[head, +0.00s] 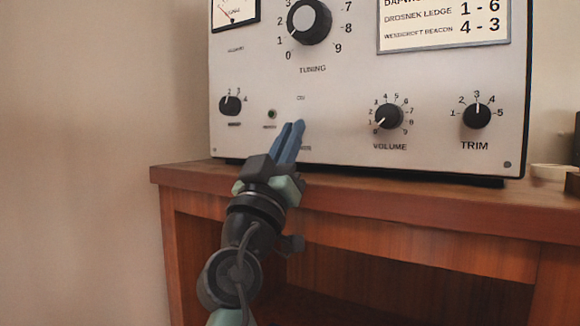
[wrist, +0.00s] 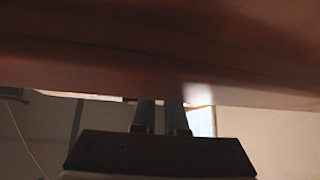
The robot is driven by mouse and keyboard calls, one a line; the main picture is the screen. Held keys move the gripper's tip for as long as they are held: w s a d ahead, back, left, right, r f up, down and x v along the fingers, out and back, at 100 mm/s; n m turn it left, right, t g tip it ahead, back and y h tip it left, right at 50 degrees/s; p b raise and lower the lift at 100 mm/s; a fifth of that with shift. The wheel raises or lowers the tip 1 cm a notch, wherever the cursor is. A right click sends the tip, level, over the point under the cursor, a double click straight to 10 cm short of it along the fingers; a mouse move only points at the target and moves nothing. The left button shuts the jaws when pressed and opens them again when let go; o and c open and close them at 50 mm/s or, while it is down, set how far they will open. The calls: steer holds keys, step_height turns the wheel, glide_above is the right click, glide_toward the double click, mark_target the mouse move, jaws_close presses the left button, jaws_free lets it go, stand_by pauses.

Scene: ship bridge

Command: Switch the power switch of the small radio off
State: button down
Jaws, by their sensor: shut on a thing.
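The small radio (head: 345,90) is a pale metal box with a front panel of knobs, standing on a wooden cabinet.
The wooden cabinet (head: 400,205) has its top edge just under the radio, close above my wrist. The tuning knob (head: 309,21), a small selector knob (head: 231,105) and the trim knob (head: 477,115) surround the area. Bare wall lies to the left.

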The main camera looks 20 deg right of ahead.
steer(key=shift+f+b, duration=0.15)
steer(key=shift+b, duration=0.7)
steer(key=c, duration=1)
jaws_free()
steer(key=shift+o, duration=0.2)
steer(key=p+v, duration=0.1)
steer(key=v, duration=1.1)
steer(key=shift+f, duration=0.5)
steer(key=shift+s+a, duration=0.1)
